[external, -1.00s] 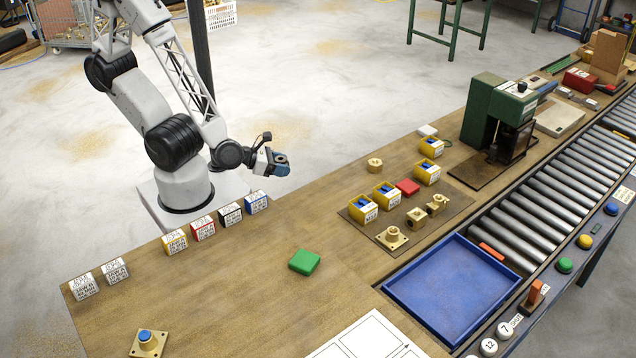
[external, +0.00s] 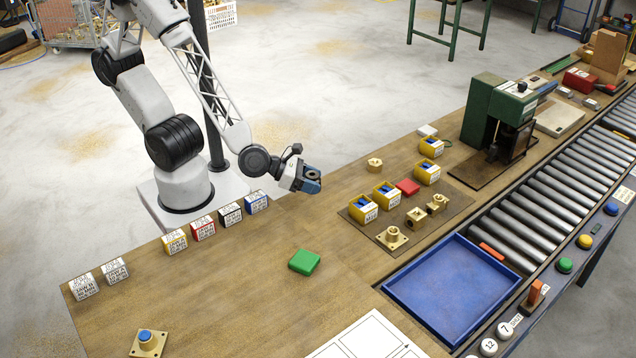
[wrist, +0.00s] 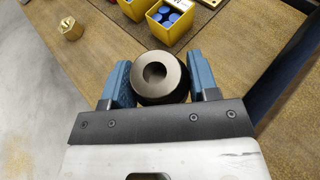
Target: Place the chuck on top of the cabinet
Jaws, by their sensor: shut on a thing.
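The chuck (wrist: 172,90) is a dark round metal piece with a hole in its middle. In the wrist view it sits between the two blue fingers of my gripper (wrist: 160,82), which are shut on it. In the external view my gripper (external: 312,180) is raised at the bench's far edge, left of the yellow bins. The chuck is small and hard to make out there. I cannot make out a cabinet in either view.
Yellow bins (external: 362,212) and brass parts (external: 392,238) stand on a dark mat. A lone brass nut (external: 374,165) lies beyond them. A green box (external: 304,262) sits on the bench (external: 230,290). A green drill press (external: 490,115) stands farther right, beside a roller conveyor (external: 545,205).

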